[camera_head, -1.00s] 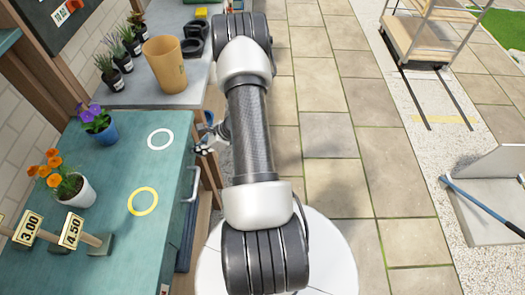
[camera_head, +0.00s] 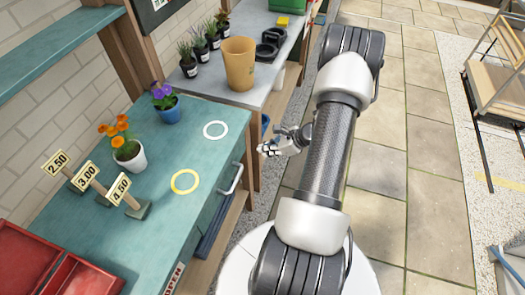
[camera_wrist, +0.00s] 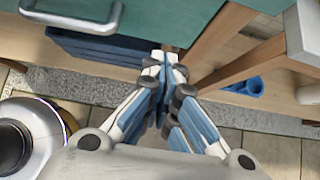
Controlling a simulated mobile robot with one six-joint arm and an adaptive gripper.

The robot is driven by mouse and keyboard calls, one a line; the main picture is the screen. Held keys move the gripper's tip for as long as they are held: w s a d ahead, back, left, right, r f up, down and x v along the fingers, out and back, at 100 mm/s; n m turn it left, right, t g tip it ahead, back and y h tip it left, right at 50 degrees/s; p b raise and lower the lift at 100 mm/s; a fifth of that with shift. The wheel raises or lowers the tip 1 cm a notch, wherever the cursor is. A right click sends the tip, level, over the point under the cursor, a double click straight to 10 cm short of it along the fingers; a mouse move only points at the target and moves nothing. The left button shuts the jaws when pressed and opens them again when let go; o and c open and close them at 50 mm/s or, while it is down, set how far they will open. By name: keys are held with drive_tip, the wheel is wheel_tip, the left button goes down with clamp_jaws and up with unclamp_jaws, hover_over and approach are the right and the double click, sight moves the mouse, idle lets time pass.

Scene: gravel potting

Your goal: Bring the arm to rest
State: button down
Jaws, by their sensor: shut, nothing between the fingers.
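My gripper (camera_head: 268,150) shows beside the front edge of the teal counter (camera_head: 160,245) in the head view, out over the floor, with my arm rising in front of the camera. In the wrist view my gripper (camera_wrist: 165,70) points down past the counter front, its fingers together with nothing between them.
A tan pot (camera_head: 239,66) stands on the grey bench. Paving at right is clear; a trolley (camera_head: 497,85) stands beyond.

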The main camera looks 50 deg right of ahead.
drive_tip(key=p+v, duration=0.1)
drive_tip(key=v, duration=0.4)
drive_tip(key=shift+s+r, duration=0.1)
drive_tip(key=shift+r, duration=0.05)
